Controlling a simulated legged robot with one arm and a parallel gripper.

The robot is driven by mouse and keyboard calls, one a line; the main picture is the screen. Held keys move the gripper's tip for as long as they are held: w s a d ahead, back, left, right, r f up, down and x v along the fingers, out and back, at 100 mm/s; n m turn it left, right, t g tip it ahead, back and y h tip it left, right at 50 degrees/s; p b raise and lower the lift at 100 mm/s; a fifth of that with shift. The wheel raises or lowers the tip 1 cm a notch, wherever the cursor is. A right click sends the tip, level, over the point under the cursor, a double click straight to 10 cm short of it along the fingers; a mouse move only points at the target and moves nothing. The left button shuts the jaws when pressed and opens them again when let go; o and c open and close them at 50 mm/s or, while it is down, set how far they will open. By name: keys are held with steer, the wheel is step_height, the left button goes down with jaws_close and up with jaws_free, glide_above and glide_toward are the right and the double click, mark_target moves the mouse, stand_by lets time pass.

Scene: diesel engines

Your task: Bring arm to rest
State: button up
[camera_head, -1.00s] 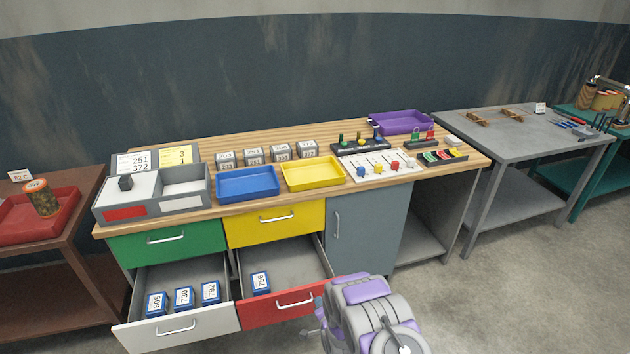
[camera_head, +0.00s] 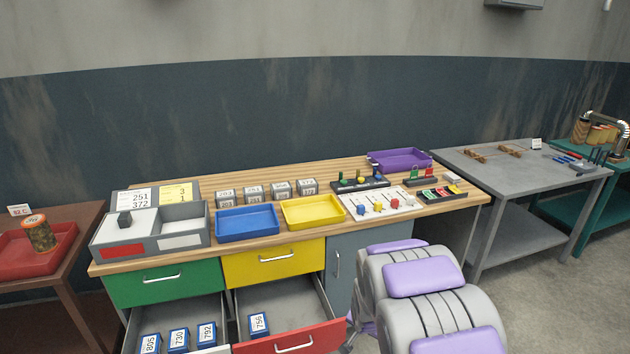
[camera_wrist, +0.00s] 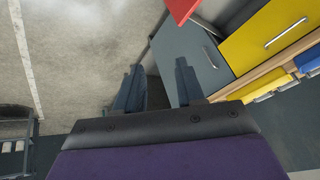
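My arm (camera_head: 425,290), grey and purple, is folded at the lower right of the head view, in front of the workbench. It hides part of the grey cabinet door and most of my gripper there. In the wrist view my gripper (camera_wrist: 158,78) has its two dark fingers apart with nothing between them. Beyond the fingers are the floor, the grey cabinet door (camera_wrist: 190,55) and the yellow drawer front (camera_wrist: 265,35). The fingers appear clear of the bench.
The wooden-topped workbench (camera_head: 330,180) has an open red drawer (camera_head: 290,340) and an open white drawer below, holding blue numbered blocks. Trays, a grey two-part box (camera_head: 150,230) and small panels cover its top. A grey table (camera_head: 510,180) stands right, a brown one left.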

steer(key=s+r+n+g, duration=0.2)
steer(key=s+r, duration=0.4)
steer(key=s, duration=0.7)
steer(key=s+r+n+g, duration=0.2)
steer(key=s+r, duration=0.4)
steer(key=s, duration=0.8)
steer(key=s+r+n+g, duration=0.2)
steer(key=s+r, duration=0.5)
steer(key=s, duration=0.7)
steer(key=shift+d+g+y, duration=0.3)
steer(key=shift+d+g, duration=0.15)
steer(key=shift+g, duration=0.35)
steer(key=shift+r, duration=0.1)
